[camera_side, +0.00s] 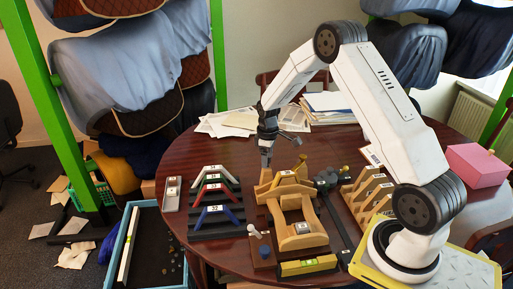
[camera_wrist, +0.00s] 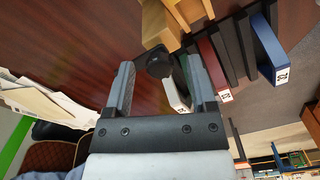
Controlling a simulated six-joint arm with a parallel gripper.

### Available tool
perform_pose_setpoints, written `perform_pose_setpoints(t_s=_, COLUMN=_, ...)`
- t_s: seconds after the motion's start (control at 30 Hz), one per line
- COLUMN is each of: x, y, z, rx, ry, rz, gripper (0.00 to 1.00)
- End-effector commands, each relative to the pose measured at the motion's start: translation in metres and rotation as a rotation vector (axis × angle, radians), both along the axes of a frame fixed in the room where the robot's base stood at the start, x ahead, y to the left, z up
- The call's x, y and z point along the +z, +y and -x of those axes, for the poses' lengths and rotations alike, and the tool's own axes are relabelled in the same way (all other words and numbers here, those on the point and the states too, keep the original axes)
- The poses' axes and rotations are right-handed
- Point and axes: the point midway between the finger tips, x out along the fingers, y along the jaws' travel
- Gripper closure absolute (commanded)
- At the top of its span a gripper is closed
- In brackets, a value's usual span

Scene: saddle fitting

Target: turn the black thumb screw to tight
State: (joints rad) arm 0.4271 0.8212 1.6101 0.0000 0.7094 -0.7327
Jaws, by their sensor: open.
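The black thumb screw (camera_wrist: 158,66) shows in the wrist view as a dark round knob at the end of a wooden part (camera_wrist: 156,24). My gripper (camera_wrist: 158,62) is open, with one finger on each side of the knob. A gap shows between the knob and the left finger; the right finger is closer, and I cannot tell whether it touches. In the side view my gripper (camera_side: 266,162) points down at the far end of the wooden saddle frame (camera_side: 300,225). The screw cannot be made out there. How tight the screw is does not show.
White, red and blue angled pieces (camera_side: 213,213) stand left of the frame. Labelled wooden pieces (camera_side: 368,190) and a dark tool (camera_side: 328,180) are to its right. A yellow level (camera_side: 308,266) lies in front. Papers (camera_side: 232,122) and a pink box (camera_side: 477,165) lie farther off.

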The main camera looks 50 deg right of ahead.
Motion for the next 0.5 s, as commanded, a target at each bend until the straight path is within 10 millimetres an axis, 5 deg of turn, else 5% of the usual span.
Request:
perform_pose_setpoints(t_s=0.1, x=0.0001, y=0.0000, z=0.0000, rx=0.000, ry=0.000, rz=0.000, gripper=0.28)
perform_pose_setpoints(t_s=0.33, x=0.0003, y=0.0000, z=0.0000, rx=0.000, ry=0.000, rz=0.000, gripper=1.00)
perform_pose_setpoints(t_s=0.5, x=0.0003, y=0.0000, z=0.0001, rx=-0.001, ry=0.000, rz=0.000, gripper=1.00)
